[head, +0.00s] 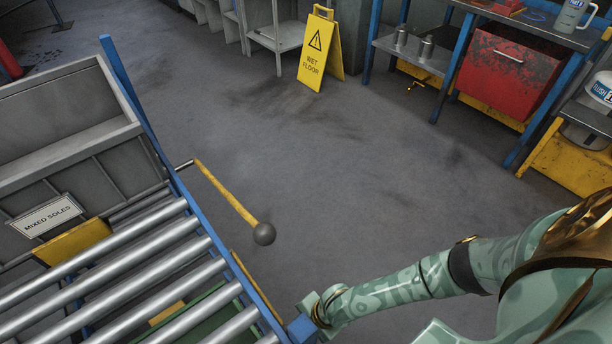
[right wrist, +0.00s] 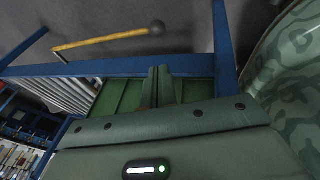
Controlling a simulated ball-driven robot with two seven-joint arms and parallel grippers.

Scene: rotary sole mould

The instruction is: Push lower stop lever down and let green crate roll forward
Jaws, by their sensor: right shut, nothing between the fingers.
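A yellow lever (head: 228,194) with a dark ball end sticks out from the blue rail of the roller rack in the head view. It also shows in the right wrist view (right wrist: 105,40), apart from my gripper. A second yellow bar (head: 256,290) runs along the rail lower down; I cannot tell whether it is the lower stop lever. The green crate (head: 212,318) shows partly between the rollers, and green panels (right wrist: 116,96) lie behind my fingers in the right wrist view. My right gripper (right wrist: 160,72) is shut and empty, its tips by the blue rail. My left gripper is out of view.
Steel rollers (head: 150,250) slope across the rack's top. A grey bin with a "MIXED SOLES" sign (head: 46,216) stands at left. A yellow wet floor sign (head: 314,55) and a bench with a red box (head: 508,72) stand further back. The floor between is clear.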

